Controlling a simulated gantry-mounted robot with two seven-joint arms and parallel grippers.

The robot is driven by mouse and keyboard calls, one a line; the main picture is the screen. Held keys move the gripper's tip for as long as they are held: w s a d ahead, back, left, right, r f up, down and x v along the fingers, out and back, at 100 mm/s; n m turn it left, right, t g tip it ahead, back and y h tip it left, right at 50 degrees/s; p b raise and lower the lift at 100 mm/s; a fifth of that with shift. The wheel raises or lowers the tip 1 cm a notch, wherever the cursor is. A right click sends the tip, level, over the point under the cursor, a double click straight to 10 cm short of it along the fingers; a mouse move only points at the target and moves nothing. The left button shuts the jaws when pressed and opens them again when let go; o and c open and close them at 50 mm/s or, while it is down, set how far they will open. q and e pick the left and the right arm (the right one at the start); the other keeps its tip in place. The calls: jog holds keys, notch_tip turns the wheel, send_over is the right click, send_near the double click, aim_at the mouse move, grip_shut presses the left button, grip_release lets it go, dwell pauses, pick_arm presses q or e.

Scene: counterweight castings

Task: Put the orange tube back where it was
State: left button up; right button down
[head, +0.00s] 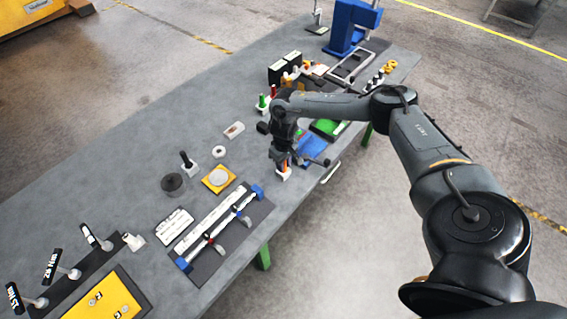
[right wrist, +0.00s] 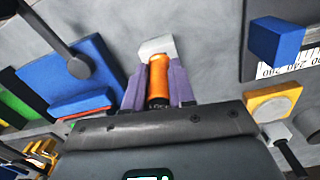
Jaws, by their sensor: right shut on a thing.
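My right gripper (head: 284,163) is shut on the orange tube (head: 286,165) near the front edge of the table. In the right wrist view the orange tube (right wrist: 158,76) sits between the two purplish fingers of the gripper (right wrist: 159,82). A small white block (head: 284,174) is at the tube's far end; it also shows in the right wrist view (right wrist: 156,46). I cannot tell whether the tube is seated in the block or only close to it. The fingers hide part of the tube. My left gripper is not in either view.
A blue pad (head: 313,146) and a green tray (head: 329,128) lie right of the gripper. A ruler fixture with blue ends (head: 215,222) and a yellow plate with a pale disc (head: 218,179) lie left. Red and green items (head: 262,101) stand behind. Bare grey tabletop lies between.

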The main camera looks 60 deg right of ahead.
jog(key=shift+f, duration=0.15)
jog(key=c, duration=0.9)
grip_release()
jog(key=shift+c, duration=0.2)
notch_tip(320, 180, up, 11)
jog(key=shift+r+p, duration=0.1)
jog(key=shift+p, duration=0.75)
jog(key=shift+r+p, duration=0.35)
jog(key=shift+r, duration=0.25)
